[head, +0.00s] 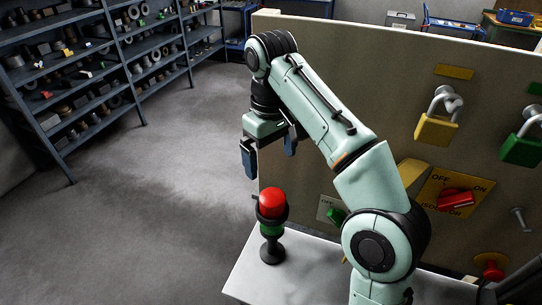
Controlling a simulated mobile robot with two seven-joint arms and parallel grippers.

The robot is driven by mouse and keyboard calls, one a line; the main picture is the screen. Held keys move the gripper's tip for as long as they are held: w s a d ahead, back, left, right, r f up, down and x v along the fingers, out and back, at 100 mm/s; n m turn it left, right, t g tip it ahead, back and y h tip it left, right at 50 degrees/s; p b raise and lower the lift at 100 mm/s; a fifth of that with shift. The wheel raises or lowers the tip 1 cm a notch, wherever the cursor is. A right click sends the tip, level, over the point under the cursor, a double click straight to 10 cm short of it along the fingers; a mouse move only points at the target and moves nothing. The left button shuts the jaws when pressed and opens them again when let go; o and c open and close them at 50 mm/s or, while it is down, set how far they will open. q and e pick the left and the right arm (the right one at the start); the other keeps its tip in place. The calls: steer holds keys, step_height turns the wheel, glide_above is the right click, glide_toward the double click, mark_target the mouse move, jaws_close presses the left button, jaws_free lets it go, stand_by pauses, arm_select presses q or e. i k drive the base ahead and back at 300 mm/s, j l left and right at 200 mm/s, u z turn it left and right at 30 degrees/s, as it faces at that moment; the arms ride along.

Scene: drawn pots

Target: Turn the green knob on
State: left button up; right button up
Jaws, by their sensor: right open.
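The green knob (336,215) sits on a small pale plate with an "OFF" label, low on the upright panel (300,95). My right arm hides the right side of that plate, and I cannot tell the knob's exact setting. My right gripper (270,161) is open and empty, with its fingers pointing down. In the picture it is up and to the left of the green knob, apart from it. My left gripper is not in view.
A signal lamp with a red dome (271,203) stands on the pale table (252,268) below my right gripper. The panel also carries a red rotary switch (456,200), a yellow padlock (436,130), a green padlock (521,150) and a red push button (491,270). Shelves stand far left.

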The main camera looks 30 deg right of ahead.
mark_target(338, 217)
steer(key=k+j, duration=0.75)
steer(key=k, duration=0.1)
